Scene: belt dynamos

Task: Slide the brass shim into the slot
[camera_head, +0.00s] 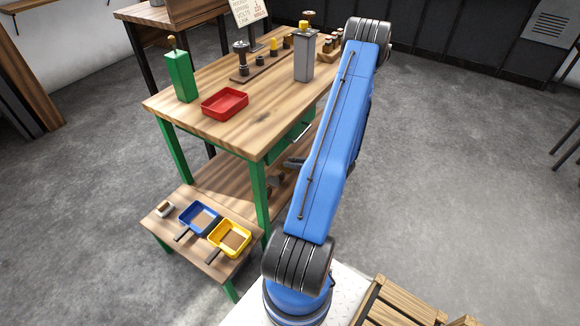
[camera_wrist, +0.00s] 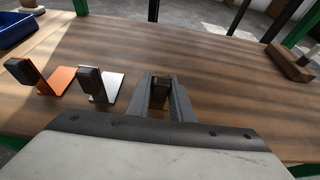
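In the wrist view, my gripper (camera_wrist: 161,78) has its two fingers on either side of a dark block-like handle (camera_wrist: 160,88). A small brownish-gold patch shows below that handle, possibly the brass shim, mostly hidden between the fingers. I cannot tell whether the fingers touch the handle. To the left stand a silver plate (camera_wrist: 112,87) and an orange-copper plate (camera_wrist: 60,78), each with a dark handle. All are on a wooden surface (camera_wrist: 225,75). In the head view, my blue arm hides much of the bench's right side. I cannot make out the slot.
The workbench (camera_head: 262,115) holds a red tray (camera_head: 225,103), a green block (camera_head: 181,77), a grey block (camera_head: 304,68) and several small parts. A low stand carries a blue tray (camera_head: 185,211) and a yellow tray (camera_head: 215,240). A wooden block (camera_wrist: 288,63) lies right in the wrist view.

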